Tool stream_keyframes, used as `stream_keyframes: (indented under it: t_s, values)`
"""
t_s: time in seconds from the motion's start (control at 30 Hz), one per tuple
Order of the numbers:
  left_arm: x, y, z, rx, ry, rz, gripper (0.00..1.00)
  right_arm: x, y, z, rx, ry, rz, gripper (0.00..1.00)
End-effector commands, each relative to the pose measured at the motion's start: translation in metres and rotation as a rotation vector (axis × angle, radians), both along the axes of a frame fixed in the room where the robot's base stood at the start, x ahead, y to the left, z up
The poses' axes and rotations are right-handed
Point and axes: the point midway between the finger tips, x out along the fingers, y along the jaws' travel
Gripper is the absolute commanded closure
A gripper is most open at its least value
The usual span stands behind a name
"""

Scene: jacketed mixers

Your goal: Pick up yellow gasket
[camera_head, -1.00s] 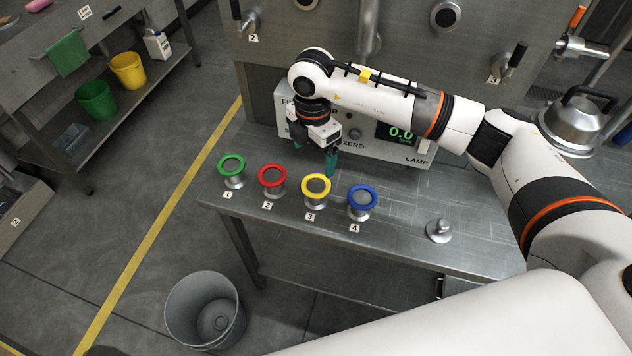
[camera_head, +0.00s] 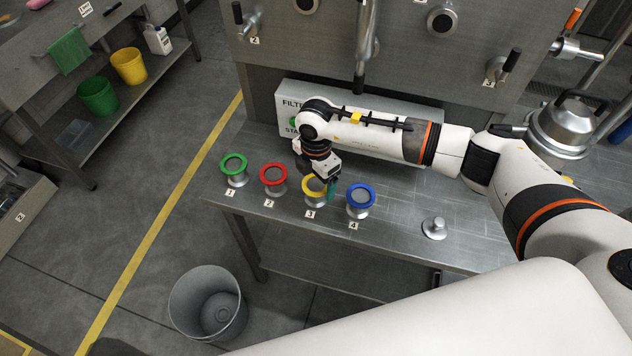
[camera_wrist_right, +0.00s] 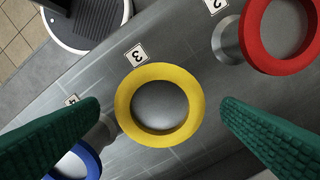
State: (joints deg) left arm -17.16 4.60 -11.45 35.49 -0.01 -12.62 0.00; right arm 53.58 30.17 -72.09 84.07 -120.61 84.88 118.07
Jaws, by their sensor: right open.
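The yellow gasket (camera_head: 313,192) is a ring resting on a metal stand labelled 3 on the steel bench. In the head view my right gripper partly covers it. In the right wrist view the whole yellow gasket (camera_wrist_right: 160,105) shows between and beyond my two green fingers. My right gripper (camera_wrist_right: 160,130) is open, with a finger on each side of the ring, and it appears empty. In the head view my right gripper (camera_head: 320,185) hangs over stand 3. I cannot see contact between fingers and gasket. My left gripper is not in view.
The red gasket (camera_head: 273,174) and green gasket (camera_head: 233,164) stand to the left, the blue gasket (camera_head: 361,196) close to the right. A grey bin (camera_head: 208,305) is on the floor. A small metal knob (camera_head: 434,228) sits on the bench (camera_head: 400,245). A display box (camera_head: 420,112) stands behind.

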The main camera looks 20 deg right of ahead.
Motion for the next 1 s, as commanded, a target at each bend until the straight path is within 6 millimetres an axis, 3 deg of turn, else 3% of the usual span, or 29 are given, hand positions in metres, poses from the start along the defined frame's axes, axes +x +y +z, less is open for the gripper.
stream_keyframes:
  t_s: [0.73, 1.0]
  values:
    - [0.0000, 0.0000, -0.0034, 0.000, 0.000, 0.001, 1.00, 0.0001, 0.0001, -0.0045, 0.000, 0.000, 0.000, 0.12]
    - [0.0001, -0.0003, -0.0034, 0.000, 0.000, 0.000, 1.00, 0.0001, 0.0001, -0.0045, 0.000, 0.000, 0.000, 0.56]
